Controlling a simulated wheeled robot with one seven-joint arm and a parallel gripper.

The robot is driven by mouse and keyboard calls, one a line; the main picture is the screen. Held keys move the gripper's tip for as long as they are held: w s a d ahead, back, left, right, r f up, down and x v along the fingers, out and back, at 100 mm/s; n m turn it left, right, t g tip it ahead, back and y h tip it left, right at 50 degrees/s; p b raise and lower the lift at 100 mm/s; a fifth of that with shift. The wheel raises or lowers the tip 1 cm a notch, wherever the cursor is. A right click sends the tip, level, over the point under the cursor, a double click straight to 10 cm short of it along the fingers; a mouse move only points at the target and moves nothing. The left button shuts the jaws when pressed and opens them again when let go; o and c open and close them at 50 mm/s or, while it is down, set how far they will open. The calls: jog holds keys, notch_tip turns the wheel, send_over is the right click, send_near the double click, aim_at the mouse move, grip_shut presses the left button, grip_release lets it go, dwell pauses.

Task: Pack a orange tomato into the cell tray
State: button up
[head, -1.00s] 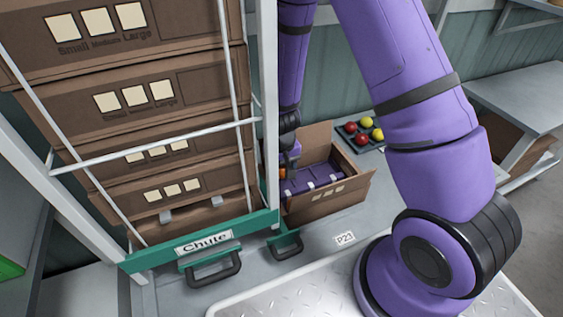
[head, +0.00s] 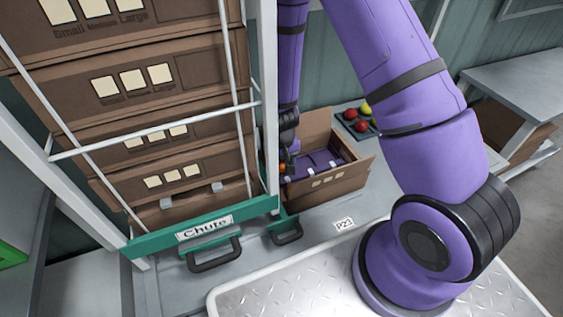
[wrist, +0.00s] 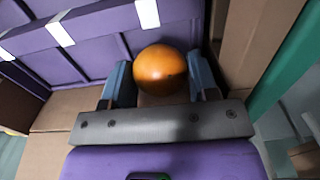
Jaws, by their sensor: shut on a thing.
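The orange tomato (wrist: 160,69) is between the two fingers of my gripper (wrist: 160,80), which is shut on it. In the head view a small bit of orange (head: 283,168) shows at my gripper (head: 289,157), partly hidden by the green-and-white rack post. My gripper is at the left end of an open cardboard box (head: 345,182). A purple ribbed insert with white tabs (head: 319,160) lies in the box; the wrist view shows its purple panels (wrist: 100,55) beside the tomato. A dark tray (head: 346,126) with red and yellow tomatoes stands behind the box, partly hidden by my arm.
A rack of stacked cardboard boxes (head: 165,128) with a green "Chute" bar (head: 160,243) stands close on the left. Its white post (head: 267,100) is right beside my gripper. A grey table (head: 520,85) is at the right. Some grey bench is clear near the P23 label (head: 343,223).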

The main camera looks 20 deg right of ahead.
dwell(0.4)
jog(key=o, duration=0.8)
jog(key=c, duration=0.3)
jog(key=shift+c, duration=0.2)
jog(key=shift+r, duration=0.1)
jog(key=shift+r, duration=2.95)
